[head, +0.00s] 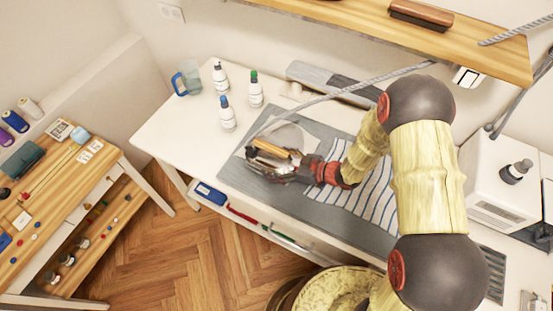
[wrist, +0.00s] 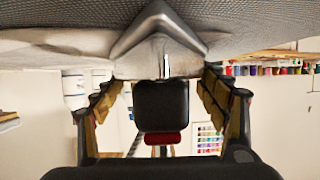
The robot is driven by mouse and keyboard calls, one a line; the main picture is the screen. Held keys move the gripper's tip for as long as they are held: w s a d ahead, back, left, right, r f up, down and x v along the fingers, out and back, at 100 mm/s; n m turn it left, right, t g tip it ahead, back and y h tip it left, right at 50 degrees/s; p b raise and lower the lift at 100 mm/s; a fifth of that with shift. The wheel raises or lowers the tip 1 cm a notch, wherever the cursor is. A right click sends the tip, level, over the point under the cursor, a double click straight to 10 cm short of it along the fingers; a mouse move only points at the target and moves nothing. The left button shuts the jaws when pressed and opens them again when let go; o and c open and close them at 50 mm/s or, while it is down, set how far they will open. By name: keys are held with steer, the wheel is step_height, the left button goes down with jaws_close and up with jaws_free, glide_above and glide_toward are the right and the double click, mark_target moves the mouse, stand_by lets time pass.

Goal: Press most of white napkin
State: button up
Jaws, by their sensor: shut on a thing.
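A white napkin (head: 291,137) lies on the grey mat (head: 237,171), partly hidden by the iron and my gripper. It also shows in the wrist view (wrist: 55,47), at the upper left. In the wrist view the iron's metal body (wrist: 150,62) is ahead between my fingers, low against the mat and beside or over the napkin's edge. Whether its sole touches the napkin is hidden.
A blue-striped cloth (head: 350,207) lies on the mat under my arm. A grey cord (head: 335,94) runs above the mat. A wooden shelf (head: 450,45) overhangs the back. The table's left end (head: 165,130) is clear.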

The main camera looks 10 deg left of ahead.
steer(key=shift+s+a+r, duration=0.15)
steer(key=shift+s+a, duration=0.1)
steer(key=shift+s, duration=0.3)
stand_by(0.4)
steer(key=shift+w+d, duration=0.55)
steer(key=shift+w, duration=1)
steer(key=shift+w+d, duration=0.6)
steer(key=shift+w, duration=0.9)
steer(key=shift+w+d, duration=0.55)
steer(key=shift+w, duration=1)
steer(key=shift+w, duration=0.1)
steer(key=shift+w+d, duration=0.55)
steer(key=shift+w, duration=0.95)
steer(key=shift+w+d, duration=0.55)
steer(key=shift+w, duration=0.95)
steer(key=shift+w+d, duration=0.55)
steer(key=shift+w, duration=0.95)
steer(key=shift+a, duration=0.1)
